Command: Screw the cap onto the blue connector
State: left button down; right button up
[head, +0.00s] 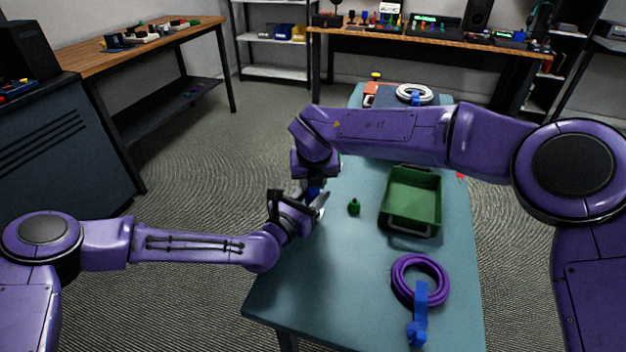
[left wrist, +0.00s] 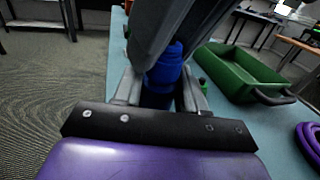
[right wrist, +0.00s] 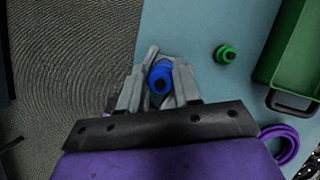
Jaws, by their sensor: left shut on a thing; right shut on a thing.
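The blue connector and its cap are together between my two grippers, above the table's left edge. In the left wrist view my left gripper (left wrist: 160,100) is shut on the lower, darker blue part, which looks like the blue connector (left wrist: 156,98). My right gripper (right wrist: 158,80) comes from above and is shut on the upper blue part, which looks like the cap (left wrist: 166,62). The right wrist view shows a round blue end (right wrist: 160,76) with a dark centre. In the head view my left gripper (head: 312,208) partly hides the blue parts (head: 314,192). The seam between them is hidden.
A small green piece (head: 354,207) stands on the table (head: 320,290) beside a green tray (head: 436,217). A purple cable coil (head: 398,284) with a blue strap lies nearer the front. A white coil (head: 414,93) lies at the far end.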

jog(key=shift+s+d, duration=0.1)
dwell(0.6)
jog(key=shift+r, duration=0.25)
dwell(0.3)
jog(key=shift+d+f, duration=0.1)
jog(key=shift+f, duration=0.7)
dwell(0.5)
jog(key=shift+r, duration=0.25)
jog(key=shift+r, duration=0.55)
dwell(0.7)
